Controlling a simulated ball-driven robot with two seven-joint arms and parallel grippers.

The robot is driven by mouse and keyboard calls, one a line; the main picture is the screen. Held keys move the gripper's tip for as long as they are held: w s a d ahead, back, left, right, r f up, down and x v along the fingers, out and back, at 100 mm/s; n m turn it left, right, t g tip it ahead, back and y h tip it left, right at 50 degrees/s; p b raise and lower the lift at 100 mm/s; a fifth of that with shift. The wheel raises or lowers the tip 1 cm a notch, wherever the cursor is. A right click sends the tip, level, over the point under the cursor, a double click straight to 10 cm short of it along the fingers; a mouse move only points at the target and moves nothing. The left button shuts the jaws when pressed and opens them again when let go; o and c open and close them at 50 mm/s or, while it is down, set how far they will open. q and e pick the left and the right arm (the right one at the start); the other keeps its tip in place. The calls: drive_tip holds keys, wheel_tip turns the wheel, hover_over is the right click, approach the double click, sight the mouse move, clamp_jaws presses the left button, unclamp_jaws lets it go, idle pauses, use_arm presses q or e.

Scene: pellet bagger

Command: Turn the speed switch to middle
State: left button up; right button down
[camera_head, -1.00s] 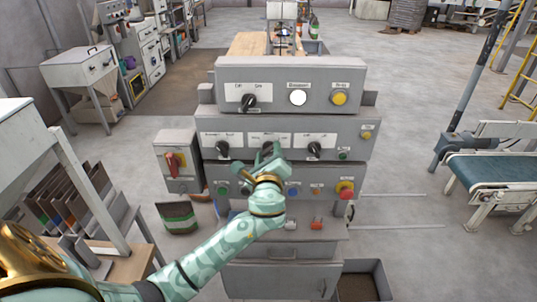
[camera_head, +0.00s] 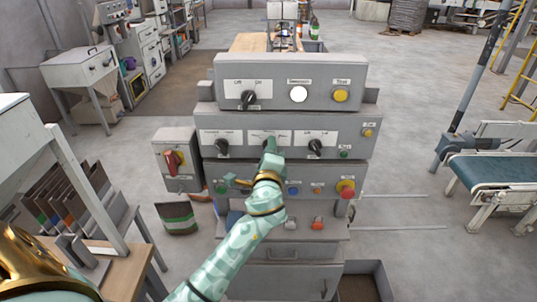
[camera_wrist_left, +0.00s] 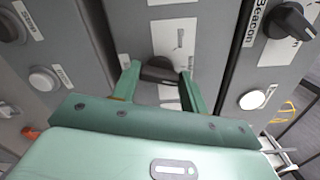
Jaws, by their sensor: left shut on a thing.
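The speed switch seems to be the dark knob (camera_wrist_left: 160,70) between my left fingers in the left wrist view, on a grey panel with white label plates. In the head view it is the middle switch of the middle row, mostly hidden behind my gripper. My left gripper (camera_head: 268,149) is green and shut on this knob, one finger on each side; the fingers also show in the left wrist view (camera_wrist_left: 160,88). The label print is too small to read, so I cannot tell which position the knob points to. My right gripper is not in view.
Dark knobs stand to the left (camera_head: 222,147) and right (camera_head: 315,146) in the same row. The top panel has a knob (camera_head: 248,98), a white lamp (camera_head: 298,94) and a yellow button (camera_head: 341,95). A red emergency button (camera_head: 346,188) sits on the panel below.

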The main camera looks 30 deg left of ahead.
use_arm(q)
drive_tip(key=shift+f+n+b, duration=0.2)
drive_tip(key=shift+n+b, duration=0.2)
drive_tip(key=shift+n, duration=1.3)
drive_tip(key=o, duration=1)
drive_tip(key=shift+r, duration=0.1)
